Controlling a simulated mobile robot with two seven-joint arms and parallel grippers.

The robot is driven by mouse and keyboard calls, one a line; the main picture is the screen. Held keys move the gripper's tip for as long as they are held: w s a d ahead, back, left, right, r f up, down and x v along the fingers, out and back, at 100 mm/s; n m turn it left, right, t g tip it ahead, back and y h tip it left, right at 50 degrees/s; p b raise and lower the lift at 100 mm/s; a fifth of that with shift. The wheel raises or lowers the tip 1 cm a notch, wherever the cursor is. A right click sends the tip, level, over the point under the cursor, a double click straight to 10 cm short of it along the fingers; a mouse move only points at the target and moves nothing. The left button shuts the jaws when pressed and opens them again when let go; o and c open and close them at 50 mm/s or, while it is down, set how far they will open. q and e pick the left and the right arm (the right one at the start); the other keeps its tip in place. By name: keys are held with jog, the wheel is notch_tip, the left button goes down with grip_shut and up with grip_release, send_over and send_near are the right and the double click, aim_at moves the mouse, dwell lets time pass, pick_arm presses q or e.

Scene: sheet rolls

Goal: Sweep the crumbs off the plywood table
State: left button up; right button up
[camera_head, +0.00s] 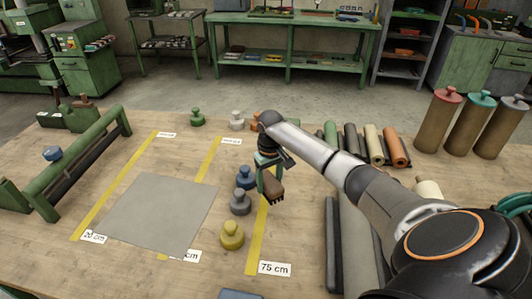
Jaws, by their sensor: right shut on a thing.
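The plywood table (320,240) fills the lower half of the head view. My right arm reaches in from the right, and its gripper (268,178) is shut on a small brown brush-like block (274,190). The block is held over the middle of the table, beside the blue knobbed weight (245,177). I cannot tell whether its underside touches the table. Crumbs are too small to make out clearly. My left gripper is not in view.
A grey sheet (160,212) lies left of centre across yellow strips. A grey weight (241,203) and a yellow weight (232,236) stand near the block. A green frame (80,160) stands at left.

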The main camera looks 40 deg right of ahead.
jog(key=shift+r, duration=1.35)
